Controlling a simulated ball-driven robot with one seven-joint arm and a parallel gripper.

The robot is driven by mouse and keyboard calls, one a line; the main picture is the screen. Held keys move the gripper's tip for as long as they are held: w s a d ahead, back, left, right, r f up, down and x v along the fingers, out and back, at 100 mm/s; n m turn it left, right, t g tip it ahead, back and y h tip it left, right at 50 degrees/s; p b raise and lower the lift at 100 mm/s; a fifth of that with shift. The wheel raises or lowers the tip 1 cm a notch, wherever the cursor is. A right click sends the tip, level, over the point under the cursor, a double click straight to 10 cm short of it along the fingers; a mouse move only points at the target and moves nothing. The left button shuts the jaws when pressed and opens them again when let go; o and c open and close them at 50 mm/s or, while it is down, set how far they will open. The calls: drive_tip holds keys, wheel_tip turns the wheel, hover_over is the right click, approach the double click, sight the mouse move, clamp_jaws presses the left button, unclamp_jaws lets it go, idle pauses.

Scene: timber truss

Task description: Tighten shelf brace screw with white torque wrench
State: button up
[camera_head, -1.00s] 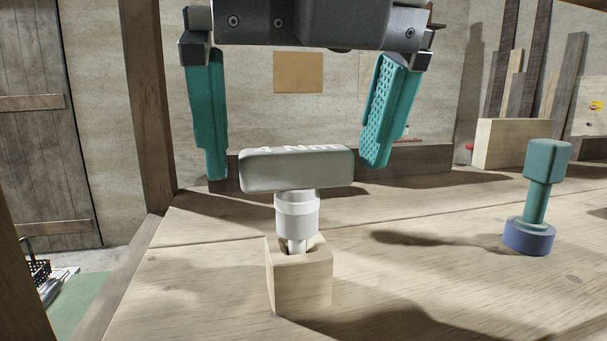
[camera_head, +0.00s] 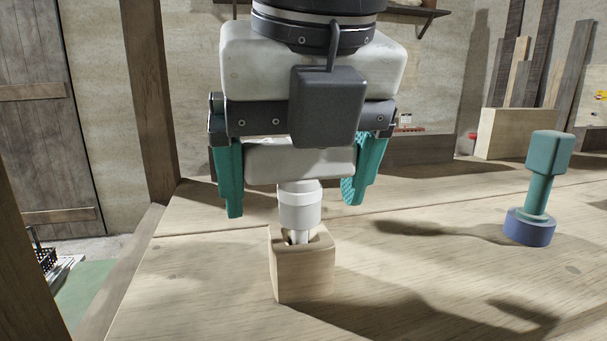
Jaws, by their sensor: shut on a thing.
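The white torque wrench (camera_head: 300,207) stands upright with its lower tip in a hole in a small wooden block (camera_head: 303,272) on the timber bench. My gripper (camera_head: 297,190) is down over the wrench's wide white handle, one teal finger at each end. It is shut on the handle. The gripper body hides the handle's top. No shelf brace screw can be made out in this view.
A teal-handled tool with a blue round base (camera_head: 530,225) stands on the bench (camera_head: 430,270) to the right. A dark timber post (camera_head: 150,100) rises at the left. Boards and a wooden box (camera_head: 508,133) stand at the back right. Bench between is clear.

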drive_tip(key=c, duration=0.3)
drive_tip(key=shift+r, duration=0.15)
